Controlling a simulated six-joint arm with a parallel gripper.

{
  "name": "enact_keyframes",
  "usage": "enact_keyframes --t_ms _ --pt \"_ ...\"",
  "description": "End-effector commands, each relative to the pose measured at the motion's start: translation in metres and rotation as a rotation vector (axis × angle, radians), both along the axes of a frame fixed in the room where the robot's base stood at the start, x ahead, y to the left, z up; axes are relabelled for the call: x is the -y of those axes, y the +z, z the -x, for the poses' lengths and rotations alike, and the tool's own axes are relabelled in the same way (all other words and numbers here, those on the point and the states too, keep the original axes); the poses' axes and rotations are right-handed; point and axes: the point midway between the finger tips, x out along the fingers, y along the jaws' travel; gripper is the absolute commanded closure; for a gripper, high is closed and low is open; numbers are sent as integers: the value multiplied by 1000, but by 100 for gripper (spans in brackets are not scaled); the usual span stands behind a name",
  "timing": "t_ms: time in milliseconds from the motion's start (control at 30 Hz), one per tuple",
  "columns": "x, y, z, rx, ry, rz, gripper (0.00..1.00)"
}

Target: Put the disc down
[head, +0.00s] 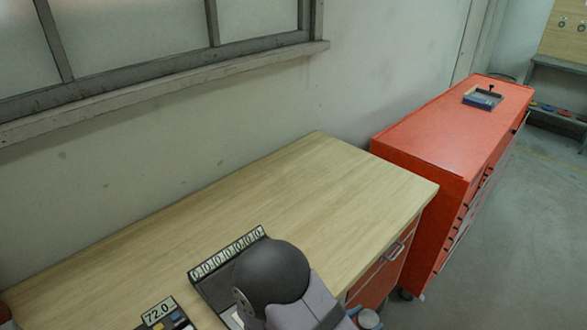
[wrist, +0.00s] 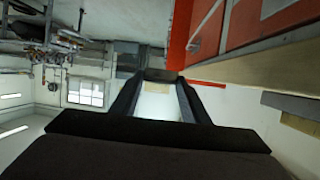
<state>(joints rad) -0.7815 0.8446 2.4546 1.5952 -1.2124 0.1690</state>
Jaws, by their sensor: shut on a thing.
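My gripper (wrist: 161,82) shows in the wrist view, its two long dark fingers reaching away from the camera. Between the fingertips is a thin dark grey piece (wrist: 163,74), which I take to be the disc seen nearly edge-on. The gripper is shut on it. Its face and markings cannot be made out. In the head view the gripper and the disc are hidden, and only part of my arm shows at the bottom. A dark rack (head: 205,284) with a row of round-marked labels stands on the wooden table (head: 310,190), partly behind my arm.
A small sign reading 72.0 (head: 159,311) stands left of the rack. A red cabinet (head: 440,135) beyond the table carries a blue tray (head: 482,99) with a dark upright piece. The table's back and right are clear. The wrist view shows the red drawers (wrist: 208,35) close by.

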Motion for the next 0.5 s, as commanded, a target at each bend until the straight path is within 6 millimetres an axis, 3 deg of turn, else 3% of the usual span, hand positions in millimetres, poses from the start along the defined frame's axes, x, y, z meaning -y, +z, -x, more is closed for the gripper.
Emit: enact_keyframes --t_ms 33,500 --pt "6 -12 -3 2 -9 1 92" --pt "48 -70 -36 1 -29 1 92"
